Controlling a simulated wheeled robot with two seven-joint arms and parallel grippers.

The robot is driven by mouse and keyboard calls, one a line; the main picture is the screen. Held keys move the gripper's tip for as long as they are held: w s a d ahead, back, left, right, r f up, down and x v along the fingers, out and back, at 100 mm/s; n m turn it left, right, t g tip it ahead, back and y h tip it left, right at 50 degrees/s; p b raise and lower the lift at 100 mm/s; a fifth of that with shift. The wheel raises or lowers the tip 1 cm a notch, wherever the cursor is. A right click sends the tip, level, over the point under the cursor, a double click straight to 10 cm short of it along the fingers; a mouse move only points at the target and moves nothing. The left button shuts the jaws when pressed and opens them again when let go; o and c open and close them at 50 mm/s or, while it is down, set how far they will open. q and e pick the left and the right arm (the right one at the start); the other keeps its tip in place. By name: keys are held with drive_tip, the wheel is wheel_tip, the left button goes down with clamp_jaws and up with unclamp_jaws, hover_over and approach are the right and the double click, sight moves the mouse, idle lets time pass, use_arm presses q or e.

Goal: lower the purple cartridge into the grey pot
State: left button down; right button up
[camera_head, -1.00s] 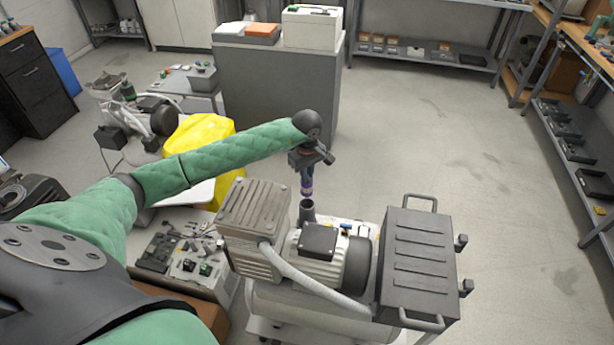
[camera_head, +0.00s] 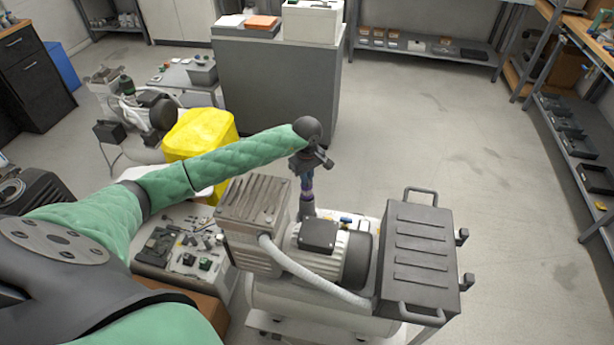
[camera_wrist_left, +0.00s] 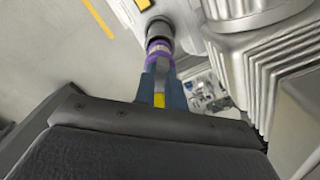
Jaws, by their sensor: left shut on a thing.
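The purple cartridge (camera_wrist_left: 158,48) is held between the fingers of my left gripper (camera_wrist_left: 160,80), which is shut on it. In the left wrist view its far end meets the mouth of the grey pot (camera_wrist_left: 159,30). I cannot tell how deep the end sits in the mouth. In the head view my left gripper (camera_head: 306,180) points down, with the cartridge (camera_head: 307,195) directly over the pot (camera_head: 307,210), beside the compressor motor. My right gripper is not in view.
The compressor's ribbed grey head (camera_head: 255,205) and motor (camera_head: 320,240) stand close to the pot. A dark grey box with handles (camera_head: 420,250) is to the right. A yellow bin (camera_head: 200,135) stands behind my left arm. Open floor lies to the right.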

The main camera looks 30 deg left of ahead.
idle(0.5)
use_arm(q)
drive_tip(key=shift+b, duration=0.4)
idle(0.4)
drive_tip(key=shift+b, duration=0.9)
idle(1.5)
drive_tip(key=shift+f+b, duration=1.9)
drive_tip(key=shift+f, duration=0.1)
drive_tip(key=shift+s+d+f+b, duration=0.1)
drive_tip(key=shift+f+b, duration=0.2)
